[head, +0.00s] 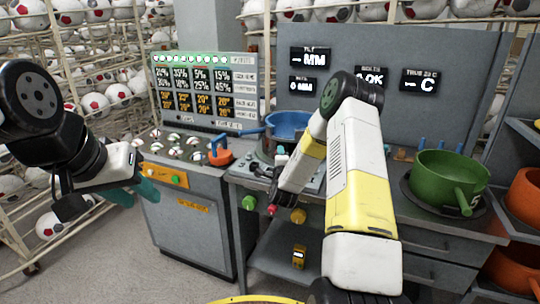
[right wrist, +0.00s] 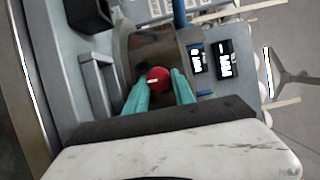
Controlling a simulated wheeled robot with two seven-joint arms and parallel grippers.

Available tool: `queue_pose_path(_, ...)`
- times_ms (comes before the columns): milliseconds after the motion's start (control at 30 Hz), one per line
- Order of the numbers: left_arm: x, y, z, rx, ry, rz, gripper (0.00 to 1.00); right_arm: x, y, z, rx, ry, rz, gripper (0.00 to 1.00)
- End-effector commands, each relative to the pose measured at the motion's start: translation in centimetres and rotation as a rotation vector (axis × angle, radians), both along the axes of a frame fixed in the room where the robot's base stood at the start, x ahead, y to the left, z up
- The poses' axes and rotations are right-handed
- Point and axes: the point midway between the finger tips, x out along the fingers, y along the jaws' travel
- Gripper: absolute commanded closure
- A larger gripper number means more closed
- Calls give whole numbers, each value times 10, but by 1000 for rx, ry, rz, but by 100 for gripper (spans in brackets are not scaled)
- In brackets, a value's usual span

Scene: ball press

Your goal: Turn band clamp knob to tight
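A red knob (right wrist: 158,80) with a white mark sits between the teal fingers of my right gripper (right wrist: 161,82) in the right wrist view. The fingers stand apart on either side of it; the left finger looks close to it and a small gap shows at the right. Behind it is a dark brownish rounded surface. I cannot read a label or tight mark. My left gripper (head: 134,193) hangs empty in front of the left cabinet, its teal fingers apart.
The bench front carries a green knob (head: 249,202), a red knob (head: 271,210) and a yellow knob (head: 298,215). A blue pan (head: 287,122) and a green pot (head: 448,174) stand on top. A cabinet with a display board (head: 205,90) stands left. Ball racks line the back.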

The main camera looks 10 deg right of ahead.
Motion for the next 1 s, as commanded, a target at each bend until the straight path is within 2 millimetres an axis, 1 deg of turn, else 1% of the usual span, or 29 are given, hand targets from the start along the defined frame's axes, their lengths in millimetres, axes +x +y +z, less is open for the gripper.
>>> queue_pose_path(33, 0, 0, 0, 0, 0, 0, 64, 0, -1, -1, 0, 2, -2, 60)
queue_pose_path(100, 0, 0, 0, 0, 0, 0, 64, 0, -1, -1, 0, 2, -1, 48)
queue_pose_path(333, 0, 0, 0, 0, 0, 0, 64, -1, 0, -1, -1, 1, 0, 48)
queue_pose_path(433, 0, 0, 0, 0, 0, 0, 64, -6, 1, -1, -1, 2, 0, 48)
queue_pose_path(533, 0, 0, 0, 0, 0, 0, 64, -19, 4, -1, 0, 3, 0, 48)
queue_pose_path(700, 0, 0, 0, 0, 0, 0, 64, -49, 10, -1, 1, 4, 0, 48)
queue_pose_path(800, 0, 0, 0, 0, 0, 0, 64, -63, 13, -2, 1, 4, 0, 48)
queue_pose_path(900, 0, 0, 0, 0, 0, 0, 64, -72, 14, -2, 1, 3, 0, 48)
queue_pose_path(1000, 0, 0, 0, 0, 0, 0, 64, -76, 15, -1, 0, 2, -1, 48)
